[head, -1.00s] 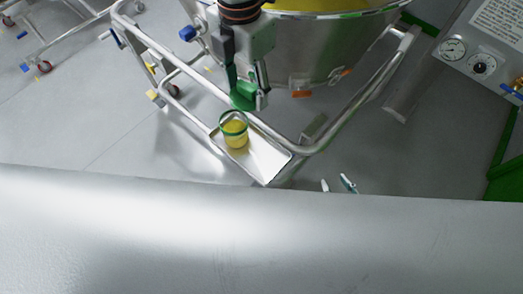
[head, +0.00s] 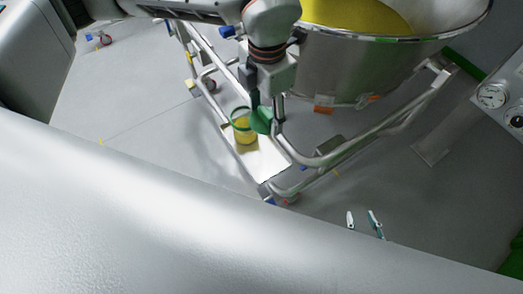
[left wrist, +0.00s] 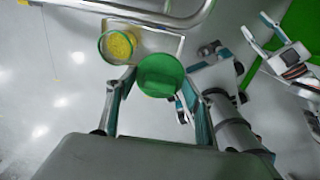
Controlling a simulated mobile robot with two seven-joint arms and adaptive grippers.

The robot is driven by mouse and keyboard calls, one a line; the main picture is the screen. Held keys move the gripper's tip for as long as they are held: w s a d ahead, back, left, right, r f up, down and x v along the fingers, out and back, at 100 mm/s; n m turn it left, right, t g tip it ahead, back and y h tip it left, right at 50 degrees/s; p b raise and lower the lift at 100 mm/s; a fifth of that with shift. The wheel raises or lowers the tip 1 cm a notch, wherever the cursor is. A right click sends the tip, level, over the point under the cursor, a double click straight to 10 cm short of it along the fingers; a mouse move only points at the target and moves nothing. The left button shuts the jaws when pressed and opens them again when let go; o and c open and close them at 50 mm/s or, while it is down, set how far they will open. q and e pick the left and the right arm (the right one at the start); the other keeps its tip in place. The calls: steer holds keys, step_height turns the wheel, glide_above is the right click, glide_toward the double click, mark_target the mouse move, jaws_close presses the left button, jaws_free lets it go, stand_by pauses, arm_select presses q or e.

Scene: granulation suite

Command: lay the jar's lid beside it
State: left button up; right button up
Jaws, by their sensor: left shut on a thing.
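The jar (head: 243,133) is clear, with a green rim and yellow contents. It stands upright and open on a pale metal tray (head: 268,168), and it also shows in the left wrist view (left wrist: 118,45). My left gripper (head: 265,117) is shut on the round green lid (head: 261,124), holding it just right of the jar. In the left wrist view the lid (left wrist: 160,75) sits between the two fingers; its gap above the tray is unclear. My right gripper (head: 362,222) shows only its two separated fingertips past the grey edge, with nothing visible between them.
A large steel bowl (head: 350,75) with yellow powder stands behind the tray. Its tubular frame (head: 330,158) runs around the tray's back and right side. The tray is bare in front of the jar. A gauge panel (head: 497,98) is at the far right.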

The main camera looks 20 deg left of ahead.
arm_select(q)
step_height(320, 180, down, 20)
steer(key=shift+r, duration=0.2)
stand_by(0.4)
steer(key=o, duration=0.6)
steer(key=shift+f, duration=0.15)
steer(key=shift+o, duration=0.3)
step_height(320, 180, up, 12)
steer(key=shift+r, duration=0.2)
